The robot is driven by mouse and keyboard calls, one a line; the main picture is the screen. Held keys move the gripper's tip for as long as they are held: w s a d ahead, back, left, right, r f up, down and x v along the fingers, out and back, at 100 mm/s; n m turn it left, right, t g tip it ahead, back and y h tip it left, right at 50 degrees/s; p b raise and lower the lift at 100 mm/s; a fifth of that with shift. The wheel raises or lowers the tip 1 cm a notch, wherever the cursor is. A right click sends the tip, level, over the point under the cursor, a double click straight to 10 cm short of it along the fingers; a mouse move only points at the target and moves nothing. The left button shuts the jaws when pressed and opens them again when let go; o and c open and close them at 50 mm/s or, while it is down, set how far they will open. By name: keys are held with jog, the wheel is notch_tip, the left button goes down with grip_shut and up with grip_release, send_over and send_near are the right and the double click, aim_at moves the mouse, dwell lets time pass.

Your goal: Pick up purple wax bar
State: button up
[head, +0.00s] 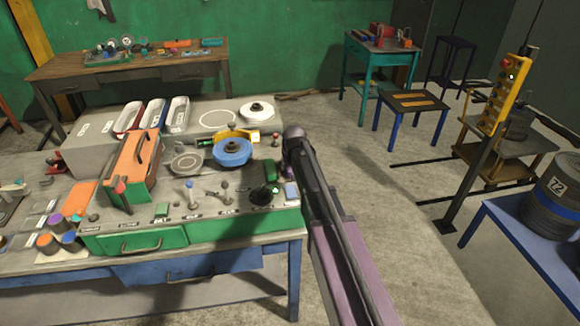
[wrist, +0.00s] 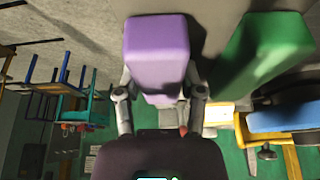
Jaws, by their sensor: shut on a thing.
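The purple wax bar (wrist: 156,48) is a rounded lilac block in the middle of the wrist view. My gripper (wrist: 160,92) is shut on it, with one finger on each side. I cannot tell from the wrist view whether the bar touches the surface or hangs above it.
A green block (wrist: 262,50) lies close to the right of the purple bar in the wrist view. A blue wheel (head: 232,152) with a yellow guard stands left of my gripper. The workbench (head: 215,291) ends just right of it, with open floor (head: 360,200) beyond.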

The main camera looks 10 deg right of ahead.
jog(key=shift+r+p, duration=2.15)
jog(key=shift+r, duration=0.1)
jog(key=s, duration=1.6)
jog(key=shift+a+r+p, duration=0.15)
jog(key=shift+r+p, duration=0.25)
jog(key=shift+f+b, duration=0.6)
